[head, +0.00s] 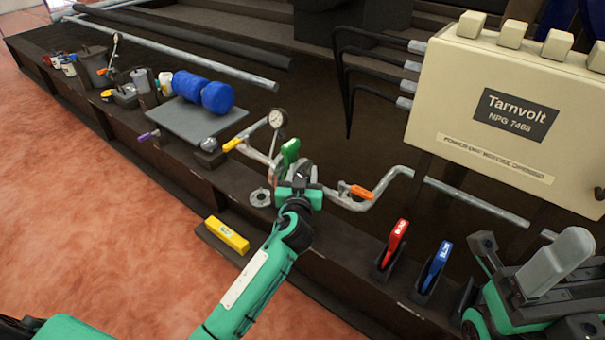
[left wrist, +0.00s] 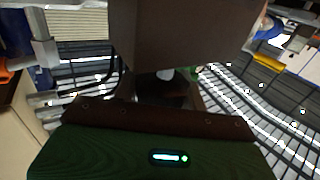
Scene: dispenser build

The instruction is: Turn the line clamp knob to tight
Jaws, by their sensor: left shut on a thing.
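My left gripper (head: 302,174) is at the pipework in the middle of the bench, in the head view. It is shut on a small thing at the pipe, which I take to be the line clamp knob. The fingers hide most of it, so its turn position cannot be read. A green handle (head: 290,151) stands just behind the fingers. The left wrist view shows a dark brown block and a green surface close up, with no clear view of the knob. My right gripper (head: 484,246) is at the lower right, partly seen, with its jaw state unclear.
A pressure gauge (head: 277,118) stands behind the gripper, and an orange valve handle (head: 361,192) is to its right. Red (head: 396,240) and blue (head: 436,267) handles stand at the front right. A cream Tarnvolt box (head: 500,110) is at upper right. A yellow block (head: 227,235) lies in front.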

